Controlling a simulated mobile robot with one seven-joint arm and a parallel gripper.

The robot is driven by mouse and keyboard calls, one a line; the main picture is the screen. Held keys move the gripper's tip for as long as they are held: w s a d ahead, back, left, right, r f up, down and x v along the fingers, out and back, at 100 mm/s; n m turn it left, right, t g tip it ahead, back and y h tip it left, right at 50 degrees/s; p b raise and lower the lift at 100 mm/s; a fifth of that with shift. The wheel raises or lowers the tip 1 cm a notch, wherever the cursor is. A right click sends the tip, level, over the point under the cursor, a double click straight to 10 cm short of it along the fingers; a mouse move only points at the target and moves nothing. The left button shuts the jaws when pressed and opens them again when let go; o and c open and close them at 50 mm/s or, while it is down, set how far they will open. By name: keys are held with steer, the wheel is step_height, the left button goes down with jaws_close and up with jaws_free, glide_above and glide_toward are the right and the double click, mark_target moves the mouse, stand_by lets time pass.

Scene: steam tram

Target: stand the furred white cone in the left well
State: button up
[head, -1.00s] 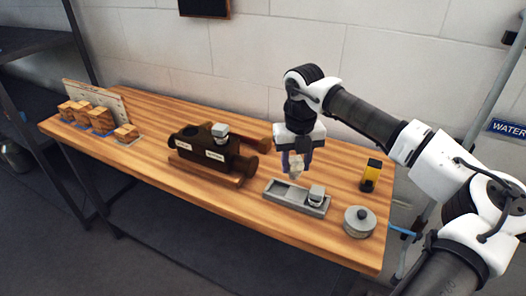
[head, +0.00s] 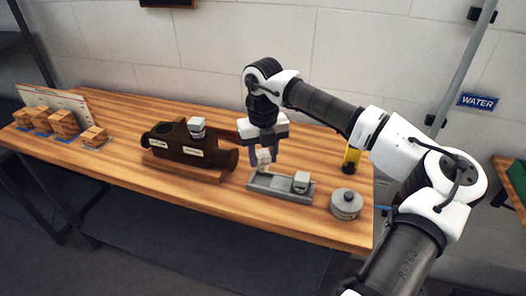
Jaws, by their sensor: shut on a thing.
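My gripper (head: 264,158) points down over the workbench, its fingers shut on a small whitish piece, the furred white cone (head: 264,157). The cone hangs just above the left part of a grey two-well tray (head: 280,193). I cannot tell whether its lower end touches the tray. The left well lies below the cone and is partly hidden by it. A grey-white piece (head: 301,182) stands at the tray's right end, in the right well.
A dark brown cylindrical body (head: 185,155) with labels lies left of the tray, a grey-topped piece (head: 196,127) on it. Wooden blocks (head: 62,124) stand far left.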

mark_target(263, 171)
steer(key=shift+f+b, duration=1.5)
steer(key=shift+f, duration=0.85)
steer(key=o, duration=1.9)
steer(key=shift+r, duration=0.25)
steer(key=shift+r+p, duration=0.6)
steer(key=shift+r, duration=0.4)
steer(key=shift+r, duration=0.1)
steer(key=shift+r+p, duration=1.3)
steer(key=shift+r, duration=1.15)
